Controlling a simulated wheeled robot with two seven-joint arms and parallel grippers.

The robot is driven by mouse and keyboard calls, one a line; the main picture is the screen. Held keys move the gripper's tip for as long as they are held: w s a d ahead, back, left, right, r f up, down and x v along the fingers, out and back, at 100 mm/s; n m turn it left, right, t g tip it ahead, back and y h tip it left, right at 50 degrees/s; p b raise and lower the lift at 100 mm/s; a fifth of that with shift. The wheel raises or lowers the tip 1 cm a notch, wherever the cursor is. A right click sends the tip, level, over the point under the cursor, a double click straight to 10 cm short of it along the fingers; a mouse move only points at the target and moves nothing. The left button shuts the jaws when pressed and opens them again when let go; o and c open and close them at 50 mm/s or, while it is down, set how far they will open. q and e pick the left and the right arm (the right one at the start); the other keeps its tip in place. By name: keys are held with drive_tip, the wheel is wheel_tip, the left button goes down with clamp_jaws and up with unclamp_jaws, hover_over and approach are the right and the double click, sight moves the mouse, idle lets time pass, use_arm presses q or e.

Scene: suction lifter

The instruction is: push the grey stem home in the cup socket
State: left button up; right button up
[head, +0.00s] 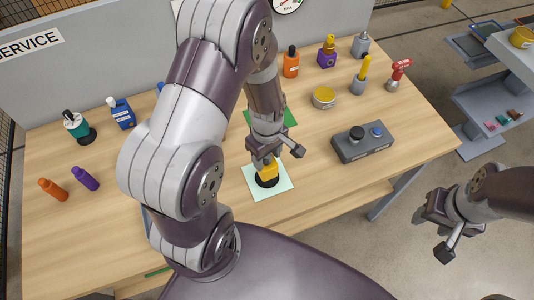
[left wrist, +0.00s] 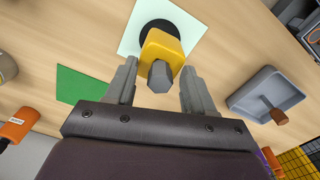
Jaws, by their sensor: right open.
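A yellow cup socket block (head: 268,171) with a black round base (head: 266,181) stands on a pale mint mat (head: 282,189) in the head view. In the left wrist view the yellow block (left wrist: 168,45) and black base (left wrist: 155,30) show beyond the fingers. The grey stem (left wrist: 160,75) sticks out of the yellow block towards the wrist camera; how deep it sits I cannot tell. My left gripper (head: 276,154) is above the block. Its fingers are apart, one on each side of the stem, with gaps visible. My right gripper (head: 441,232) is open and empty, off the table's right side.
A grey box with knobs (head: 362,142) stands right of the mat. A green mat (head: 289,116) and a yellow tin (head: 324,98) lie behind. Several bottles line the back. A grey tray (left wrist: 265,90) shows in the left wrist view. Wood right of the mat is clear.

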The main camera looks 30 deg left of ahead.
use_arm(q)
wheel_tip(320, 180, up, 13)
drive_tip(key=s+m, duration=0.1)
drive_tip(key=m, duration=0.3)
drive_tip(key=s+d+f+m+t, duration=0.1)
drive_tip(key=m, duration=0.4)
drive_tip(key=s+d+f+m, duration=0.1)
drive_tip(key=s+m, duration=0.1)
drive_tip(key=m, duration=0.2)
drive_tip(key=shift+s+d+f+m+b, duration=0.1)
drive_tip(key=shift+d+m+b, duration=0.1)
drive_tip(key=shift+m+b, duration=0.2)
drive_tip(key=shift+c, duration=0.3)
idle(1.5)
